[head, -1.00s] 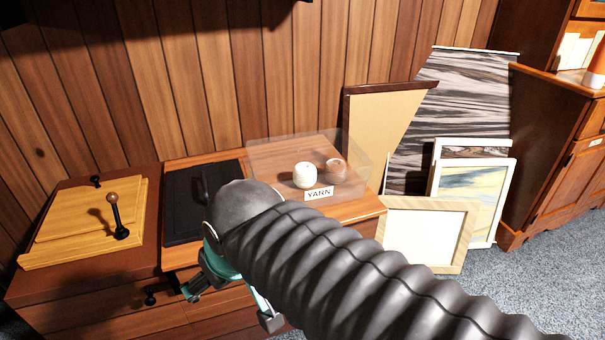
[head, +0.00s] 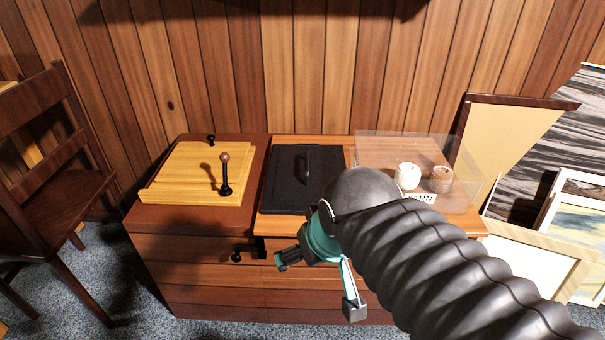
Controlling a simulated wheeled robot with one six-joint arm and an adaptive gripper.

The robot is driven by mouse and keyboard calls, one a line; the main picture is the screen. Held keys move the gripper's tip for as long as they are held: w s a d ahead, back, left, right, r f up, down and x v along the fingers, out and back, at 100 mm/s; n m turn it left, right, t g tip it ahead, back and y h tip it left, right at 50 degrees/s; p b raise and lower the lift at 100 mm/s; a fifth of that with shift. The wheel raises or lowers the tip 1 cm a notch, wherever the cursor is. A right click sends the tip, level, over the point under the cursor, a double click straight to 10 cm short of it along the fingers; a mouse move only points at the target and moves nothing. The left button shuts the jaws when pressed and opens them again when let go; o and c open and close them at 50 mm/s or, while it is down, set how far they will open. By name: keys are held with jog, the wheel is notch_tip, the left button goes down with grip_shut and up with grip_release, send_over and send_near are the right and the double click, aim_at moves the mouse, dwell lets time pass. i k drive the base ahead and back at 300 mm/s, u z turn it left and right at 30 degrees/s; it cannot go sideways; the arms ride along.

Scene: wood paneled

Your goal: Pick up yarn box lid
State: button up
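The yarn box lid is most likely the black rectangular panel with a raised handle (head: 300,187), lying flat on the cabinet top. A clear box labelled YARN (head: 380,150) stands just right of it, with a white yarn ball (head: 407,177) and a brown yarn ball (head: 441,179) inside. My arm hides part of the box's front and its label. My gripper (head: 318,283) is in front of the cabinet, below and nearer than the black lid. Its fingers are spread apart with nothing between them, and it touches neither the lid nor the box.
The wooden cabinet (head: 200,247) carries a yellow wooden board (head: 190,172) with a dark lever (head: 225,178) at left. A wooden chair (head: 45,190) stands further left. Picture frames (head: 530,255) lean at right. Carpet (head: 110,255) is open between chair and cabinet.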

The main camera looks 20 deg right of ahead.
aim_at(297, 176)
jog(key=k, duration=1)
jog(key=z, duration=1.3)
jog(key=i, duration=1.35)
jog(key=u, duration=1.3)
